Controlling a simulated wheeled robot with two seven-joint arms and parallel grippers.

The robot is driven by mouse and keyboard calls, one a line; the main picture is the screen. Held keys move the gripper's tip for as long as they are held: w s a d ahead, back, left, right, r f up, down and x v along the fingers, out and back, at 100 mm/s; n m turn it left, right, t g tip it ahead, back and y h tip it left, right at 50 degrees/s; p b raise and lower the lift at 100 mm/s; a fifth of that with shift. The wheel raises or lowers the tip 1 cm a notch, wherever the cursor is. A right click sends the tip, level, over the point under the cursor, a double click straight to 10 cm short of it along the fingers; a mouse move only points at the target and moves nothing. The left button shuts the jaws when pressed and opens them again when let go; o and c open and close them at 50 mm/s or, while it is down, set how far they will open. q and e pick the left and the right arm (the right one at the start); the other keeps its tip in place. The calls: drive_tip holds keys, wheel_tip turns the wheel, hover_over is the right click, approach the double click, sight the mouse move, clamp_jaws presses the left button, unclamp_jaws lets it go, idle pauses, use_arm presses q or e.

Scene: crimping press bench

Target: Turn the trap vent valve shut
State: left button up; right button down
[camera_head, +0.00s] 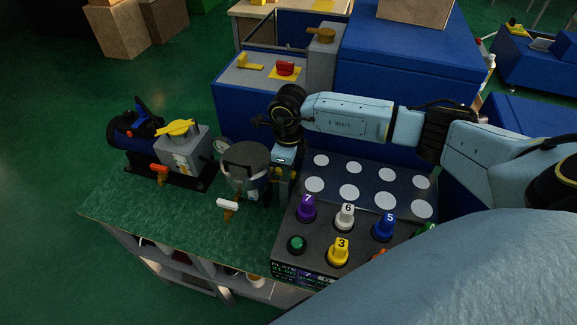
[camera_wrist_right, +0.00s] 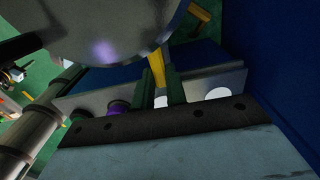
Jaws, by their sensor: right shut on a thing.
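The trap (camera_head: 246,170) is a dark-capped round vessel on the green bench top; its rounded metal body (camera_wrist_right: 110,25) fills the top of the right wrist view. My right gripper (camera_head: 282,182) points down close against the trap's right side. In the right wrist view its green fingers (camera_wrist_right: 161,85) are shut on a yellow valve handle (camera_wrist_right: 157,66), which I take to be the vent valve. The handle's exact angle is partly hidden by the fingers. My left gripper is not in view.
A white-handled valve (camera_head: 228,207) sits at the trap's front. A pump (camera_head: 183,150) with yellow and orange handles stands to the left. The panel with numbered knobs (camera_head: 345,216) is close on the right. The bench's front left is clear.

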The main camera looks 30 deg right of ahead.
drive_tip(key=c, duration=1.7)
unclamp_jaws()
wheel_tip(320, 180, up, 14)
drive_tip(key=shift+f+b, duration=0.25)
drive_tip(key=shift+b, duration=0.15)
drive_tip(key=shift+s+f, duration=0.1)
